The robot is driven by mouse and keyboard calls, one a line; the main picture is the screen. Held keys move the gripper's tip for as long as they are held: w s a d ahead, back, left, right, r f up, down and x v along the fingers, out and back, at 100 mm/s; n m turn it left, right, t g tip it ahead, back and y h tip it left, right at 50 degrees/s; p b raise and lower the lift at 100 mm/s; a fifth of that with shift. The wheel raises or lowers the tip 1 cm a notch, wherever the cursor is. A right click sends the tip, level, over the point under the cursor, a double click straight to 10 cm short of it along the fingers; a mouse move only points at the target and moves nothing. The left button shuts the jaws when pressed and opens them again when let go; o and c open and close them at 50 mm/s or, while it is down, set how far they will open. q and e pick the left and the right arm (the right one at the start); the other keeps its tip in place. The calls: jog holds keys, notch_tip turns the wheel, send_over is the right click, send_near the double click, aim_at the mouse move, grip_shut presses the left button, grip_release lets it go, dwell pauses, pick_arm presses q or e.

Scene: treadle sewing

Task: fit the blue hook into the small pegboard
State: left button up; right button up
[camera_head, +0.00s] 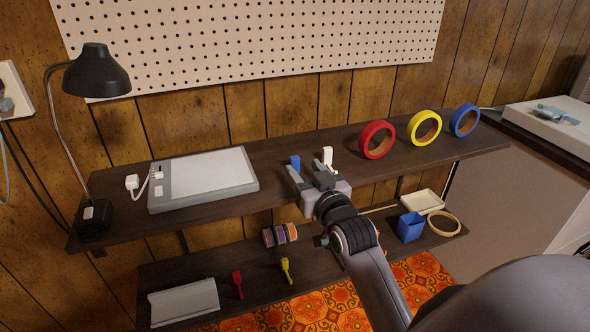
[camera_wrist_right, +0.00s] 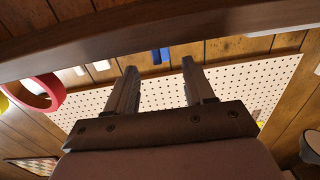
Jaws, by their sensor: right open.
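A small blue piece (camera_head: 295,163), which looks like the blue hook, stands on the upper shelf just beyond my right gripper (camera_head: 308,176). In the right wrist view the blue hook (camera_wrist_right: 160,56) appears between the two spread fingertips of my right gripper (camera_wrist_right: 159,72), with a gap to each finger. The gripper is open and empty; whether it touches the hook cannot be told. A white pegboard (camera_head: 250,40) with rows of holes hangs on the wall behind, and it also shows in the right wrist view (camera_wrist_right: 232,84). My left gripper is not in view.
White pieces (camera_head: 327,157) stand right of the blue hook. Red (camera_head: 366,141), yellow (camera_head: 413,130) and blue (camera_head: 456,122) rings stand farther right. A grey-white panel (camera_head: 210,172) and black lamp (camera_head: 97,72) are left.

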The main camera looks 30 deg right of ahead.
aim_at(296, 160)
jog(key=shift+w+d, duration=0.15)
jog(key=shift+w, duration=0.75)
jog(key=shift+w+d, duration=0.1)
jog(key=shift+w, duration=0.75)
grip_shut()
